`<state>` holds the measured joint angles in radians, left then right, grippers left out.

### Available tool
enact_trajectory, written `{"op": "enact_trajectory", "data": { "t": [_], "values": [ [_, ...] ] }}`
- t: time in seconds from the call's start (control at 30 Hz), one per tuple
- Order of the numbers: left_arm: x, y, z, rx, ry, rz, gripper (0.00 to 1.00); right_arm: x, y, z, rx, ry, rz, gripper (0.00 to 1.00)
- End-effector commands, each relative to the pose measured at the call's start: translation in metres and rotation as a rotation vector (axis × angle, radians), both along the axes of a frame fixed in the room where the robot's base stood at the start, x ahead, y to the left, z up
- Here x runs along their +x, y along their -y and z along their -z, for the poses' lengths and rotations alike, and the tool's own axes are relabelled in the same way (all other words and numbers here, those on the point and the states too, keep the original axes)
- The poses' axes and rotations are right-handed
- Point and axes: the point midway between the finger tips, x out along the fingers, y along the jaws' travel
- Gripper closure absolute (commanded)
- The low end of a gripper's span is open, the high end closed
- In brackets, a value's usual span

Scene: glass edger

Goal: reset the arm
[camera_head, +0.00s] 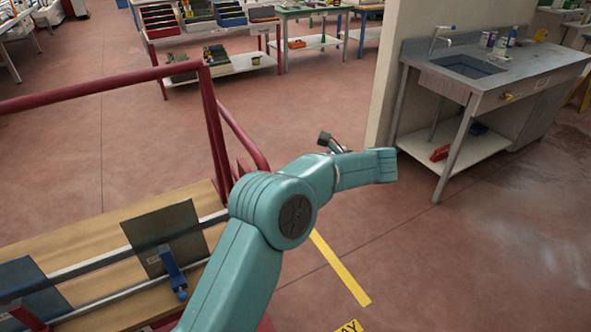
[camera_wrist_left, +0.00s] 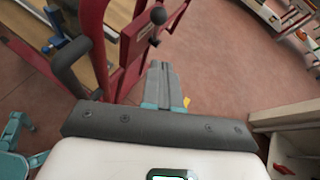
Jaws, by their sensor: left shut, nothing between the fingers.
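My left gripper (camera_wrist_left: 161,70) shows in the left wrist view, with its two grey fingers pressed together and nothing between them. It hangs over the floor, to the right of a red metal frame (camera_wrist_left: 119,45), and appears apart from it. In the head view my teal left arm rises from the bottom, bends at the elbow and reaches right. The fingers cannot be made out there. My right gripper is in neither view.
The red rail (camera_head: 95,90) and wooden bench (camera_head: 95,230) with dark panels (camera_head: 163,238) stand left of my arm. A sink unit (camera_head: 425,82) stands at the right beside a pale wall (camera_head: 395,50). Open floor (camera_head: 300,105) lies ahead, with a yellow strip (camera_head: 340,268) nearby.

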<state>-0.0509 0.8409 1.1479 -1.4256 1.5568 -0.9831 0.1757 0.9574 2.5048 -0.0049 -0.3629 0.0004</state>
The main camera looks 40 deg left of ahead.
Motion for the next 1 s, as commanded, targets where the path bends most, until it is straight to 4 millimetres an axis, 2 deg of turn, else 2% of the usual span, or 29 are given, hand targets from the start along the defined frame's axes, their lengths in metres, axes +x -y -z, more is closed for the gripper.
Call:
{"op": "enact_trajectory", "data": {
  "t": [0.2,0.77,0.87,0.97,1.0],
  "values": [
    [0.0,0.013,-0.009,0.0,0.001,0.0,1.0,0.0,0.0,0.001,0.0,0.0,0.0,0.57],
    [0.001,0.016,-0.007,-0.003,-0.001,0.001,1.0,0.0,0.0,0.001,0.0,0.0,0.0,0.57],
    [0.001,0.021,0.013,-0.05,-0.007,0.021,1.0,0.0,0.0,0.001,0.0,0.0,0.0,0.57],
    [-0.002,0.037,0.066,-0.184,-0.012,0.057,1.0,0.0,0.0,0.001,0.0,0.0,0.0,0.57],
    [-0.007,0.048,0.094,-0.262,-0.013,0.065,1.0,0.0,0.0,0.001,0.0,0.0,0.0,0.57]
  ]
}}
